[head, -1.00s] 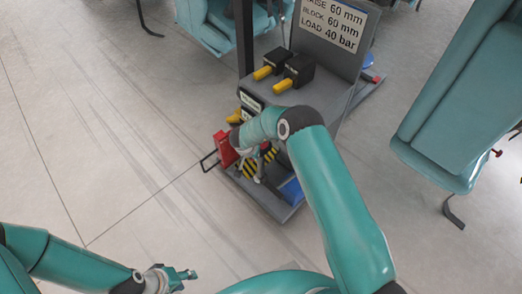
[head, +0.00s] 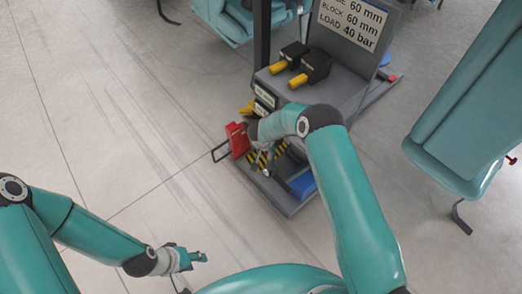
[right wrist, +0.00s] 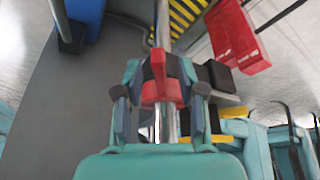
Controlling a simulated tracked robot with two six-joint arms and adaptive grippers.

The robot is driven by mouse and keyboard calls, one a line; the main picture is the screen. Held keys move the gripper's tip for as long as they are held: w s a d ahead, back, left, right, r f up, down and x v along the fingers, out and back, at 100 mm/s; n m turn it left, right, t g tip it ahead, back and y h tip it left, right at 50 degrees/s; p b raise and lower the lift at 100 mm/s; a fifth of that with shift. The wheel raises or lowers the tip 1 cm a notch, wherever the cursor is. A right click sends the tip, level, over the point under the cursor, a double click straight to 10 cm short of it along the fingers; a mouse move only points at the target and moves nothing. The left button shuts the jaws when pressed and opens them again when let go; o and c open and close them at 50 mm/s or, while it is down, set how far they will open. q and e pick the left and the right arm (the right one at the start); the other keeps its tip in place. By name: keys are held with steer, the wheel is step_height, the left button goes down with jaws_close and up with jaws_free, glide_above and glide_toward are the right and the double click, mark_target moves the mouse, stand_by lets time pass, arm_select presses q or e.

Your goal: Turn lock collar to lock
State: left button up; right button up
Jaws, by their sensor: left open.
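The red lock collar (right wrist: 161,92) has an upright lug and sits around a shiny rod (right wrist: 168,126) in the right wrist view. My right gripper (right wrist: 161,68) is at the collar, with one finger on each side of it. The gaps are too small to tell whether the pads touch it. In the head view my right arm covers most of the collar area, and the right gripper (head: 266,158) shows only in part at the cart (head: 286,204). My left gripper (head: 198,257) is open and empty, over bare floor at the lower left.
Two black blocks with yellow handles (head: 279,67) sit on the cart's upper shelf, before a sign (head: 358,22). A red box (head: 237,140) and a black-and-yellow striped part (right wrist: 186,18) are close to the right gripper. Teal seats (head: 470,120) stand at right. Floor at left is clear.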

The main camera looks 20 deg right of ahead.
steer(key=v, duration=1.2)
steer(key=shift+w, duration=0.1)
